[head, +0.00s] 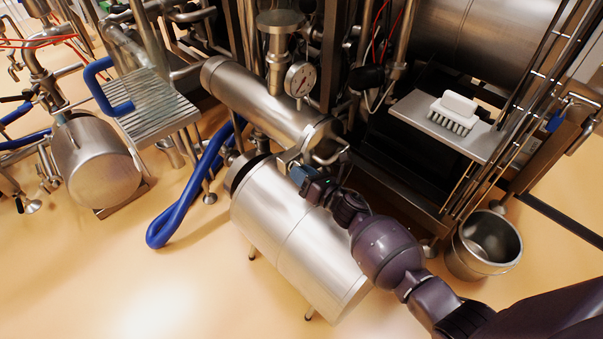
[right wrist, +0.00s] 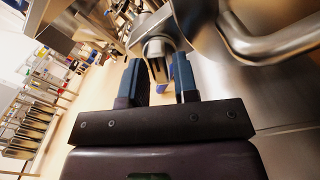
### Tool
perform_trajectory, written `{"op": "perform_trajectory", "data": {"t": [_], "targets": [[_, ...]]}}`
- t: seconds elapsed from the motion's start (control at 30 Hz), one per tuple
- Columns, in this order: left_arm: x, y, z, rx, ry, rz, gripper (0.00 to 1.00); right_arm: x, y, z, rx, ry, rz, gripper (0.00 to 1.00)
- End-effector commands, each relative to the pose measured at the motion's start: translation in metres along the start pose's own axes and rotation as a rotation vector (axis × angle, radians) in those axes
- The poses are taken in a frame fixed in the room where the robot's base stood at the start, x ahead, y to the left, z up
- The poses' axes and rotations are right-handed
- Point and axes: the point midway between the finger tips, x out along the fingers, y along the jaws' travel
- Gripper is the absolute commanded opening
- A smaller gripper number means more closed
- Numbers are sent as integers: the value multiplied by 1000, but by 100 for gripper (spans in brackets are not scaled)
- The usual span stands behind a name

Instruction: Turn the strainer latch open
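The strainer is most likely the horizontal steel cylinder (head: 255,98) in the middle of the head view. My right gripper (head: 299,176) is at its near end, beside the steel fittings there. In the right wrist view the two blue fingers of my right gripper (right wrist: 160,78) stand apart. A steel block, apparently the latch (right wrist: 155,46), lies at and partly between the fingertips, with a gap visible beside the fingers. I cannot tell whether either finger touches it. My left gripper is not in view.
A curved steel handle (right wrist: 265,43) is close to the right fingertip. A large steel drum (head: 290,235) lies under my right forearm. A dial gauge (head: 299,80) stands above the cylinder. A white brush (head: 455,112) lies on a shelf and a bucket (head: 482,245) stands at right.

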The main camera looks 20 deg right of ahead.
Motion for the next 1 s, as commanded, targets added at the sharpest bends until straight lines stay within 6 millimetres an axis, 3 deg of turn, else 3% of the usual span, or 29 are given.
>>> {"op": "perform_trajectory", "data": {"t": [0.3,0.5,1.0], "targets": [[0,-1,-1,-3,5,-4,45,2,0,1,0,0,1,28],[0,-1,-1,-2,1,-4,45,2,0,0,0,0,1,0],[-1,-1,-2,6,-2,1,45,2,0,1,125,0,1,0]]}}
